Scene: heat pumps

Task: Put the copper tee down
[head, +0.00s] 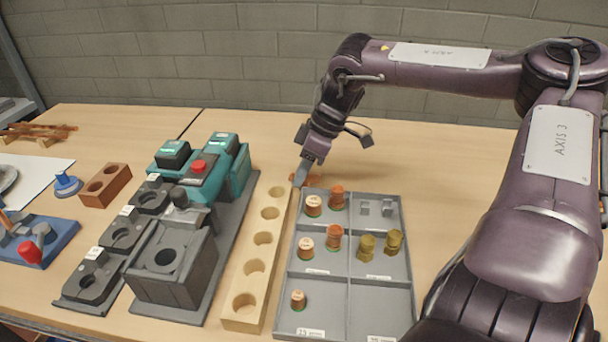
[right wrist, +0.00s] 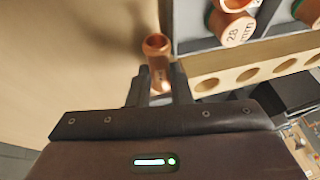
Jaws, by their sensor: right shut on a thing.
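The copper tee (right wrist: 157,48) is held between the two fingers of my right gripper (right wrist: 158,92) in the right wrist view. One round open end of it faces the camera. In the head view my right gripper (head: 300,180) points down just behind the sorting tray and the far end of the wooden block. A bit of copper shows beside its fingertips there, mostly hidden. I cannot tell whether the tee touches the table. My left gripper is not in view.
The grey sorting tray (head: 349,270) holds copper and brass fittings in several compartments; the front right one looks empty. A wooden block with holes (head: 244,315) stands left of it, beside a grey and teal machine (head: 172,262). Table behind the tray is clear.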

